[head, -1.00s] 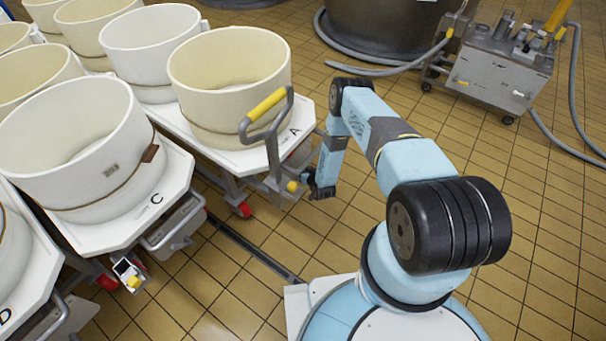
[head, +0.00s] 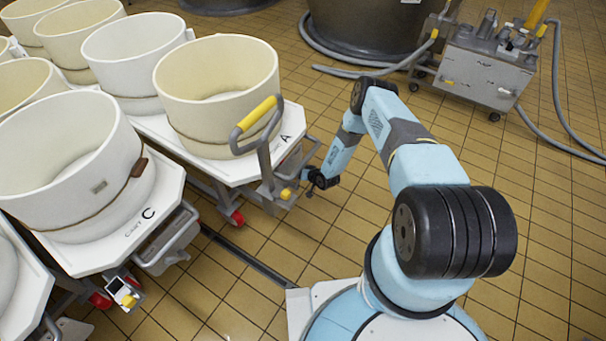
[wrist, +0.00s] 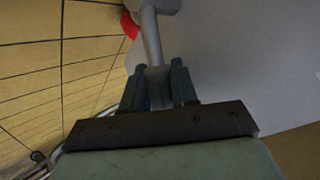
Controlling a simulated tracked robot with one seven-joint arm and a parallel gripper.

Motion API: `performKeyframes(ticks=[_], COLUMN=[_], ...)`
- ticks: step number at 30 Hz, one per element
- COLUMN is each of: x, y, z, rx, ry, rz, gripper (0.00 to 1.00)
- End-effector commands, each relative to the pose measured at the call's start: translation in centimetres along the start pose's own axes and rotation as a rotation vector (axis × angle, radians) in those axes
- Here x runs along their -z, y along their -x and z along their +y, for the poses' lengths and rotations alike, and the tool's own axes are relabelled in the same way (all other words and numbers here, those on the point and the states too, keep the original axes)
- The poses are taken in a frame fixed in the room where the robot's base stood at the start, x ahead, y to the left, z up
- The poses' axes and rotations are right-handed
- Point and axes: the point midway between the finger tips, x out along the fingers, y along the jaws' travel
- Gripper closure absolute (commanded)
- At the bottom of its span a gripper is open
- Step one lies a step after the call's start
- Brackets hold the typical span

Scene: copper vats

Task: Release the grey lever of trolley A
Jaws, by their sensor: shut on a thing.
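Trolley A (head: 285,143) carries a round cream vat on its white top, with a yellow-gripped push handle (head: 257,113) at its near corner. In the head view my gripper (head: 309,187) is low at the trolley's right end, beside a small yellow knob (head: 286,194); its fingers are too small to read there. In the wrist view the grey lever (wrist: 150,42) runs down between the two fingers of my gripper (wrist: 160,85). The fingers are shut on it. The lever's lower end is hidden by the fingers. A red part (wrist: 130,25) shows beside the lever.
Trolley C (head: 150,222) stands left of trolley A, with a white vat on it. More vats stand behind. A grey wheeled machine (head: 475,75) with hoses stands at the back right. The tiled floor (head: 540,220) to the right is open.

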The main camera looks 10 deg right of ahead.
Motion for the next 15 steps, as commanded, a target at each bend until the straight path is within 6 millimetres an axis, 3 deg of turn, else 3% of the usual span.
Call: performKeyframes(ticks=[8,9,15], x=[-0.14,-0.14,-0.11], y=[0.17,0.17,0.1], z=[0.6,0.62,0.42], rx=[-0.01,-0.01,-0.007], ry=[-0.003,-0.003,-0.001], rz=[-0.003,-0.003,-0.002], gripper=[1.0,0.69,0.67])
